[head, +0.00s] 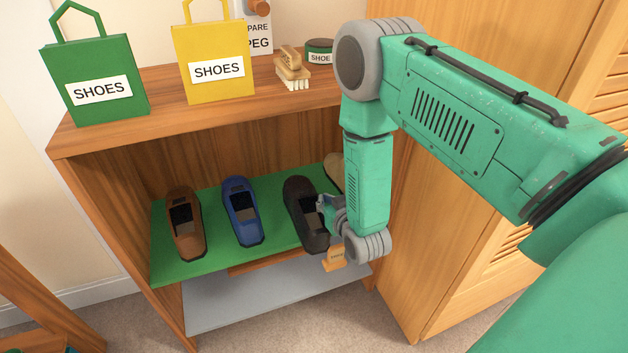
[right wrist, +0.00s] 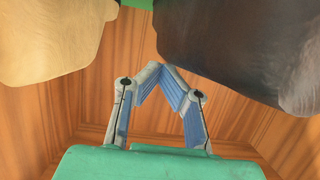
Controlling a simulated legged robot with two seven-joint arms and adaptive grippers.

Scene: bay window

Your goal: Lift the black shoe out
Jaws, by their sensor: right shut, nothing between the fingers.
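The black shoe (head: 299,190) lies on the green shelf mat (head: 170,262) inside the wooden cabinet, right of the blue shoe. My right gripper (head: 322,202) is beside its right side in the head view, overlapping part of it. In the right wrist view the black shoe (right wrist: 240,45) fills the upper right, and my right gripper (right wrist: 162,68) has its fingertips together with nothing between them. Whether the fingertips touch the shoe, I cannot tell. My left gripper is not in view.
A brown shoe (head: 184,220) and a blue shoe (head: 240,210) stand to the left. A tan shoe (head: 333,167) is partly hidden behind my arm; it also shows in the right wrist view (right wrist: 45,40). The cabinet top (head: 165,110) holds bags, a brush (head: 291,68) and a tin (head: 319,50).

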